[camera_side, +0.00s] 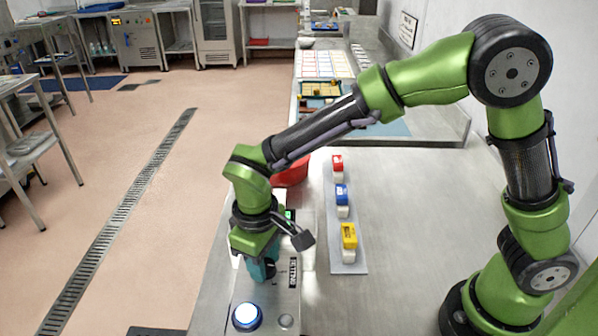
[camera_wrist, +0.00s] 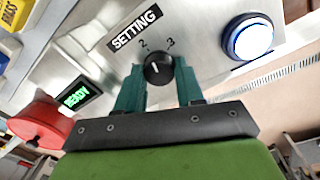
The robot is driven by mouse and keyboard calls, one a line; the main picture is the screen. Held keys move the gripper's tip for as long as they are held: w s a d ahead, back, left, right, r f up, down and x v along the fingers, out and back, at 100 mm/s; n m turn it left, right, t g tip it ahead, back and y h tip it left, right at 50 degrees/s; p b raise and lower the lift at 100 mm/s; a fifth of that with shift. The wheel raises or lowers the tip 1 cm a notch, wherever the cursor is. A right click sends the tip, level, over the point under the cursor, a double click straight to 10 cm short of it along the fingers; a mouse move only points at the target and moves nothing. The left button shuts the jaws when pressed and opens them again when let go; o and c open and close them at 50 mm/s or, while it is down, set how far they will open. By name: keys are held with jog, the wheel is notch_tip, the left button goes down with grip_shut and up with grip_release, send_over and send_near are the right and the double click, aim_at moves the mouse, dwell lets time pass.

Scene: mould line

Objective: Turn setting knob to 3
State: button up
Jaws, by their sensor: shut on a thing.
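The setting knob (camera_wrist: 157,70) is black with a short white mark, under the SETTING label (camera_wrist: 134,30) in the wrist view. The numbers 2 and 3 show above it. The white mark points up, seemingly between 2 and 3; its exact setting is hard to tell. My gripper (camera_wrist: 159,78) has its teal fingers on either side of the knob, shut on it. In the side view my gripper (camera_side: 262,268) points down at the metal panel and mostly hides the knob.
A green READY display (camera_wrist: 74,97) and a red bowl-like thing (camera_side: 290,174) are close by.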

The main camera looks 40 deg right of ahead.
jog(key=m, duration=0.4)
jog(key=shift+m, duration=0.3)
jog(key=shift+r+m, duration=0.1)
jog(key=shift+m, duration=2.2)
jog(key=shift+w, duration=0.1)
jog(key=o, duration=1)
jog(key=shift+o, duration=0.2)
notch_tip(320, 180, up, 17)
jog(key=shift+w+a, duration=0.15)
jog(key=shift+a, duration=0.15)
